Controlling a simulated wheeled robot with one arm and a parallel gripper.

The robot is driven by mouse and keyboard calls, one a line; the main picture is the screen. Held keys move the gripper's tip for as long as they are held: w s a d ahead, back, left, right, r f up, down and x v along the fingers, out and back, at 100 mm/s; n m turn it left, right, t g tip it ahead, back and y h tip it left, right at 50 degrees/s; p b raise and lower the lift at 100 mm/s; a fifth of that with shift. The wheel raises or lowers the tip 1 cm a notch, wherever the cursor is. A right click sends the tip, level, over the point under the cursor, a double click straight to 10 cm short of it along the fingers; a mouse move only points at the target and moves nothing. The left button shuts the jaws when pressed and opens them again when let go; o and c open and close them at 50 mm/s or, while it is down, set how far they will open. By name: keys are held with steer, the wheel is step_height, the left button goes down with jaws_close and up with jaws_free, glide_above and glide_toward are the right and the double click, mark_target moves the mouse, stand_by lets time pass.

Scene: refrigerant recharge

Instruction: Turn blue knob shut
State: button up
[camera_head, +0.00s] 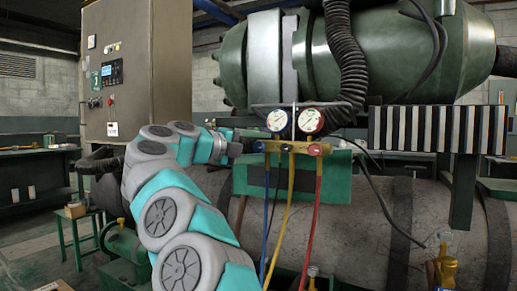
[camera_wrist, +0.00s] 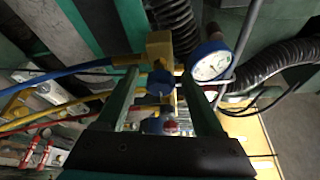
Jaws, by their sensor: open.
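The blue knob (camera_head: 258,146) is on the left end of the gauge manifold, below the left gauge (camera_head: 277,120). In the wrist view a blue knob (camera_wrist: 160,82) shows between the two green fingers of my gripper (camera_wrist: 159,72). The fingers are apart, one on each side of it in the picture; I cannot tell whether they touch it.
The right gauge (camera_head: 311,121) and a red knob (camera_head: 316,150) are on the manifold's right. Blue, yellow (camera_head: 290,195) and red hoses hang below it. A black corrugated hose (camera_head: 345,50) runs close behind. A grey control cabinet (camera_head: 137,70) stands at the left.

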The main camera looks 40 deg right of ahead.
steer(key=a, duration=0.7)
steer(key=shift+a+r, duration=0.3)
steer(key=shift+a, duration=0.1)
